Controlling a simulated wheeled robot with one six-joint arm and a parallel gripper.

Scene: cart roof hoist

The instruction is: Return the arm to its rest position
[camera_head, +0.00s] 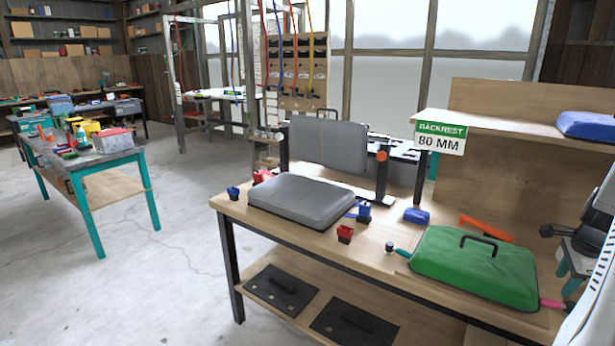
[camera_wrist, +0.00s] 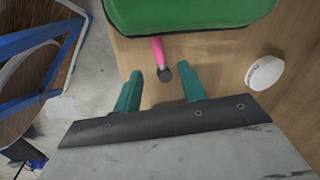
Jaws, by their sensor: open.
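My gripper (camera_wrist: 160,85) is open, with its two teal fingers spread and nothing seen between them. In the head view my gripper (camera_head: 568,277) is at the right edge, beside the bench and close to the green cushion (camera_head: 470,268) with a black handle. The green cushion also shows at the top of the wrist view (camera_wrist: 190,15). A pink-handled tool (camera_wrist: 158,52) with a dark end sticks out from under or beside the cushion, in front of the fingers. Its pink end also shows in the head view (camera_head: 552,303). Most of my arm is out of view.
The wooden bench (camera_head: 375,255) holds a grey seat and backrest (camera_head: 328,145), red and blue small parts and an orange tool (camera_head: 487,229). A white round piece (camera_wrist: 265,72) lies right of the fingers. A shelf with a BACKREST 80 MM sign (camera_head: 440,137) stands behind. Open floor lies left.

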